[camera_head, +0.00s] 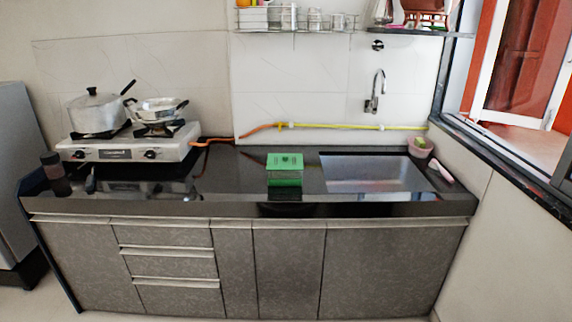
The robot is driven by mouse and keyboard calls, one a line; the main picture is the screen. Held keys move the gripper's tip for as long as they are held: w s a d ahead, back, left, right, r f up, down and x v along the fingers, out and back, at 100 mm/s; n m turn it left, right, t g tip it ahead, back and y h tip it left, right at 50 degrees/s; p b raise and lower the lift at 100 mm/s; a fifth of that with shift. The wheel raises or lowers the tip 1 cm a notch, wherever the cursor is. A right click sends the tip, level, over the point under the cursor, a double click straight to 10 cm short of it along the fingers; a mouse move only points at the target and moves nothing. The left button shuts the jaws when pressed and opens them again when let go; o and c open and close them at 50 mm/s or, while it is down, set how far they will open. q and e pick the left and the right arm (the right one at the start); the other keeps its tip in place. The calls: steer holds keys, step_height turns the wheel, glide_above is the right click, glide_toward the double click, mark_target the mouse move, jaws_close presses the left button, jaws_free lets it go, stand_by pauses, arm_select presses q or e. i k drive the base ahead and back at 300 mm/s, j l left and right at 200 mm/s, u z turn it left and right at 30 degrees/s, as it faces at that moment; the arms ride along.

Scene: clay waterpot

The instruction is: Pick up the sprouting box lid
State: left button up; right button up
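A small green sprouting box stands on the dark countertop (235,180), just left of the sink. Its flat green lid (285,161) is on top, with small dark marks that are too small to make out. The front side of the box (285,178) is also green. Neither of my grippers shows in the head view, and nothing touches the box.
A two-burner gas stove (125,150) with a lidded pot (97,112) and a pan (158,109) stands at the left. A dark bottle (55,174) is at the left end. The sink (372,173) lies right of the box, with a pink pot (420,148) beyond it. A wall rack (295,22) hangs above. The counter around the box is mostly clear.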

mark_target(274, 161)
steer(key=i+j+z, duration=0.15)
steer(key=i, duration=0.3)
steer(key=i+j+z, duration=0.2)
steer(key=i+j, duration=0.15)
steer(key=i, duration=0.1)
